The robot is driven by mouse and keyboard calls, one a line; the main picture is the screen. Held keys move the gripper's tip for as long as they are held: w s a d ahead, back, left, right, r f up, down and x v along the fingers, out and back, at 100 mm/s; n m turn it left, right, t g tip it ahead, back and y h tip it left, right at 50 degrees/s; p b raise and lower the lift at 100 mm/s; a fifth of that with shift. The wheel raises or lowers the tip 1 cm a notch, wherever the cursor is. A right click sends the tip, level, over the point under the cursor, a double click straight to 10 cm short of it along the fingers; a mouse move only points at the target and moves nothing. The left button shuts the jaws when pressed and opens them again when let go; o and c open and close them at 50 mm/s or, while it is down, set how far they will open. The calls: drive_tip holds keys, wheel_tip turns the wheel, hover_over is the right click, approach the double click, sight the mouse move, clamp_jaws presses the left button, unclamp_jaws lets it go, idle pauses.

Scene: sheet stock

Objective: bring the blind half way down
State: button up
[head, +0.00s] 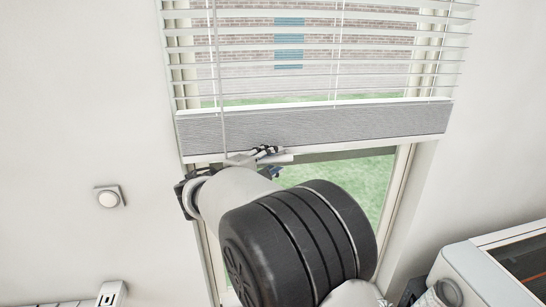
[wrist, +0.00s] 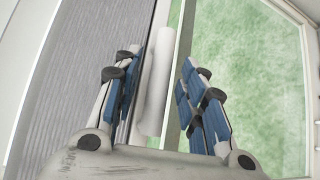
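The blind (head: 310,125) hangs in the upper part of the window. Its pale slats are spread at the top, above a grey, closely packed band and a white bottom edge. The grey band fills the left of the wrist view (wrist: 85,75). A white bar-like piece (wrist: 153,75) at the blind's lower edge lies between my fingers, closer to the left one. My gripper (wrist: 164,75) is open, with blue pads on both sides of the bar and a clear gap on the right. In the head view my gripper (head: 272,162) is at the bottom edge, partly hidden by my arm.
A thin pale cord or wand (head: 217,80) hangs in front of the blind's left part. A round wall knob (head: 109,196) is at the left. A white machine (head: 485,265) stands at the lower right. Below the blind is open window glass (head: 370,178) with grass beyond.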

drive_tip(key=shift+w+d+f, duration=0.1)
drive_tip(key=shift+w+d, duration=0.25)
drive_tip(key=shift+w, duration=0.2)
drive_tip(key=shift+c, duration=0.5)
clamp_jaws()
